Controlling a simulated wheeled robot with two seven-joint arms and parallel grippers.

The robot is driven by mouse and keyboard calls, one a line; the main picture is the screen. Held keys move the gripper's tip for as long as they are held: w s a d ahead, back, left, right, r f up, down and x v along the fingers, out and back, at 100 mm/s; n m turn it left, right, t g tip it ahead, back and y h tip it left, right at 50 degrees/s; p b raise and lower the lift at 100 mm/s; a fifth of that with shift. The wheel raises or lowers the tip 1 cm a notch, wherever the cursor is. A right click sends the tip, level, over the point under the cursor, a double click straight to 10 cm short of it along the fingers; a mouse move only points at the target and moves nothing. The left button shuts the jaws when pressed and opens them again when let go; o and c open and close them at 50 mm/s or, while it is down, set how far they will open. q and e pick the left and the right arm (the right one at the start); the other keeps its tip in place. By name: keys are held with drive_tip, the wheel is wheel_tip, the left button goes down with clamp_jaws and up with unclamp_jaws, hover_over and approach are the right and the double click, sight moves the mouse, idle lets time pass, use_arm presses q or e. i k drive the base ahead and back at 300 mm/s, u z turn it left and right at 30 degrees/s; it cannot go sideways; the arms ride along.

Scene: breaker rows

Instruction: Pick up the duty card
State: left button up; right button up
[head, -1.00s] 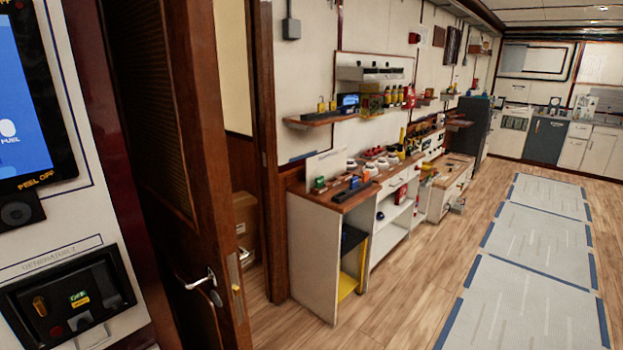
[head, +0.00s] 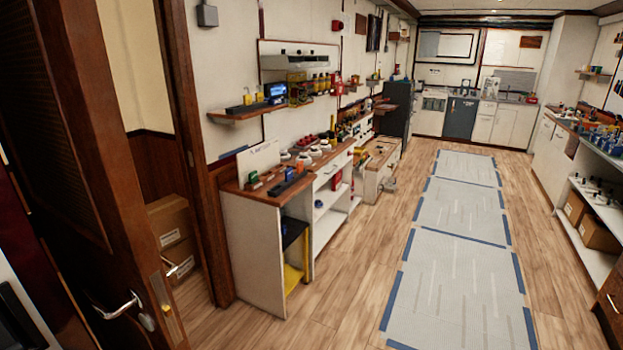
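I cannot make out a duty card for certain. A white upright card-like panel (head: 258,160) with small dark lettering stands at the back of the near white workbench (head: 252,228), but its text is too small to read. Small green, red and dark items (head: 268,181) lie on the wooden top in front of it. Neither of my grippers shows in the head view.
An open brown door (head: 95,200) stands at the left, with cardboard boxes (head: 170,222) behind it. Grey mats edged in blue tape (head: 455,275) run down the wood floor. Shelving (head: 600,205) lines the right wall. The floor between is clear.

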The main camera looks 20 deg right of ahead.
sight(253, 175)
drive_tip(key=z, duration=1.15)
drive_tip(key=i, duration=6.35)
drive_tip(key=u, duration=3.3)
drive_tip(key=i, duration=0.3)
